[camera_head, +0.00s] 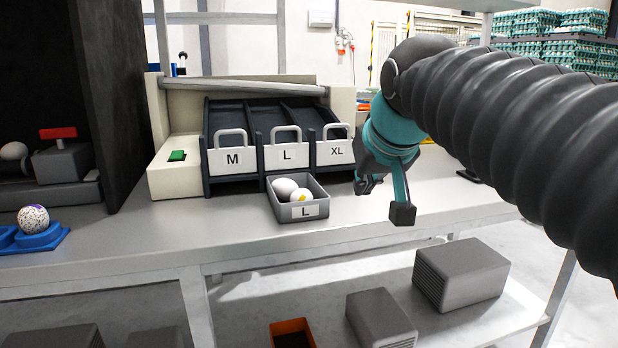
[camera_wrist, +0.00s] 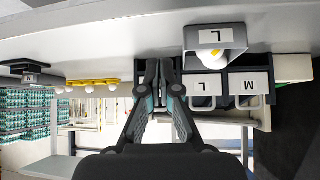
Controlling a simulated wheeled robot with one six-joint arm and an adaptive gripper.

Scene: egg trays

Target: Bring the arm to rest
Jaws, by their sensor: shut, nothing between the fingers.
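My gripper (camera_head: 385,198) hangs at the end of my dark ribbed arm, in front of and above the table (camera_head: 240,232), right of the small grey L bin (camera_head: 303,212). It holds nothing. In the wrist view, which is upside down, my gripper's fingers (camera_wrist: 158,85) are close together with nothing between them. The L bin holds two eggs, a white one (camera_head: 285,188) and one with a yellow mark (camera_head: 300,196); the bin also shows in the wrist view (camera_wrist: 215,38). My arm hides part of the table's right side.
A dark sorter with chutes labelled M (camera_head: 233,160), L (camera_head: 287,156) and XL (camera_head: 335,152) stands behind the bin. A speckled egg (camera_head: 33,219) sits in a blue holder at far left. Grey boxes (camera_head: 462,275) lie on the lower shelf. Stacked egg trays (camera_head: 560,40) stand far back right.

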